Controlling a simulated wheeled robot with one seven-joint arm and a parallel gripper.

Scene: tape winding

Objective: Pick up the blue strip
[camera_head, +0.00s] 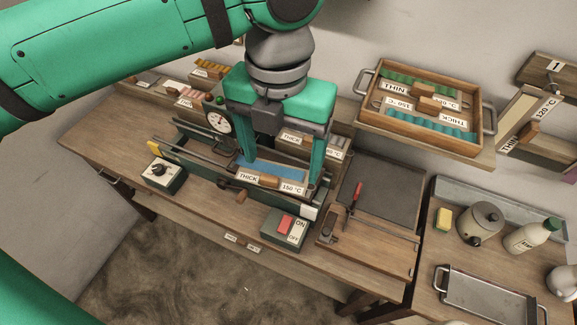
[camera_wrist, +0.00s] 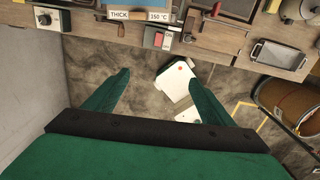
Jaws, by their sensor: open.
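The blue strip (camera_head: 280,170) lies in the bench machine (camera_head: 205,163), behind a label reading THICK and 150 °C (camera_head: 265,183). My gripper (camera_head: 281,176) points down over the machine, its green fingers wide apart, one toward each end of the strip. They hold nothing. The head view does not show clearly how high the fingertips are above the strip. In the wrist view my gripper (camera_wrist: 158,79) is open and empty, with floor behind it. The THICK label (camera_wrist: 120,14) shows at the top edge there.
A dial gauge (camera_head: 218,122) and a rail stand at the machine's left. A knob box (camera_head: 161,173) and an ON/OFF switch box (camera_head: 286,229) sit in front. A wooden tray (camera_head: 425,136) with green and teal strips is at back right. A red-handled tool (camera_head: 355,195) lies right.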

